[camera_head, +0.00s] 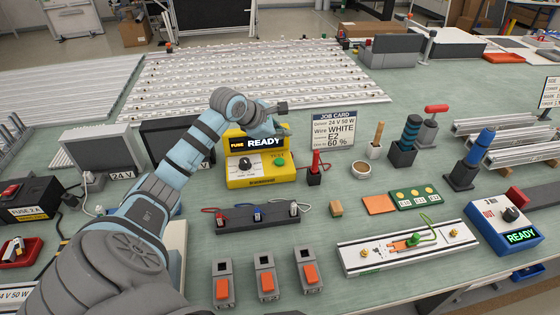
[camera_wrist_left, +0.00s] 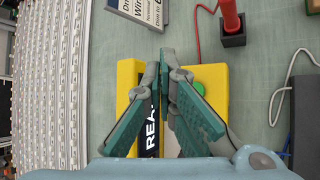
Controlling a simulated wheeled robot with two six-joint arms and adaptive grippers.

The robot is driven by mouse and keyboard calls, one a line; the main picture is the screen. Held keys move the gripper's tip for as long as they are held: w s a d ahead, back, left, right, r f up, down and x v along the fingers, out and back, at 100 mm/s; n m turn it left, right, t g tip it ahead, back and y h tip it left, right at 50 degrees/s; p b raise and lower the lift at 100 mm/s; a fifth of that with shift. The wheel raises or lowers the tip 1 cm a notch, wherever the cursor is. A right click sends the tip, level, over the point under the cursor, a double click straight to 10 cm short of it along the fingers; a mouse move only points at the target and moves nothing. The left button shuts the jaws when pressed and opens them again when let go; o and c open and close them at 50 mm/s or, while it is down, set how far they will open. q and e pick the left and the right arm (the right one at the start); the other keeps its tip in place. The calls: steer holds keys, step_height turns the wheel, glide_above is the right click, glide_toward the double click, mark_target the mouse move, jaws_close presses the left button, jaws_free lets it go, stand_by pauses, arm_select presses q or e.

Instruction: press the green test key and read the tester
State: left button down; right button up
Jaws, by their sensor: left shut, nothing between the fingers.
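The yellow fuse tester (camera_head: 250,182) stands on the bench, with a lit display (camera_head: 264,142) reading READY. A dial (camera_head: 245,164) is on its left and the green TEST key (camera_head: 278,160) on its right. My left gripper (camera_head: 280,109) is shut and empty, above the tester's top edge and display, apart from the key in the head view. In the left wrist view, its closed fingers (camera_wrist_left: 166,62) hang over the yellow tester (camera_wrist_left: 221,78) and cover part of the green key (camera_wrist_left: 199,86) and display. My right gripper is not in view.
A job card (camera_head: 334,130) stands behind the tester, and a red probe in a black block (camera_head: 314,178) is to its right. A lead holder (camera_head: 257,219) is in front. A blue device (camera_head: 490,232) at right also shows READY. Open green bench lies between.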

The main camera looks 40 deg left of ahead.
mark_target(281, 162)
arm_select(q)
step_height(281, 162, down, 7)
steer(key=b, duration=0.4)
steer(key=shift+b, duration=0.35)
stand_by(0.8)
steer(key=shift+f+b, duration=0.35)
steer(key=shift+f, duration=0.1)
steer(key=shift+f+b, duration=0.45)
steer(key=shift+f, duration=0.1)
stand_by(0.5)
steer(key=shift+r, duration=0.15)
steer(key=shift+r+p, duration=0.7)
steer(key=shift+r, duration=0.15)
step_height(281, 162, up, 5)
steer(key=p, duration=0.3)
steer(key=shift+r+p, duration=0.1)
steer(key=shift+p, duration=0.3)
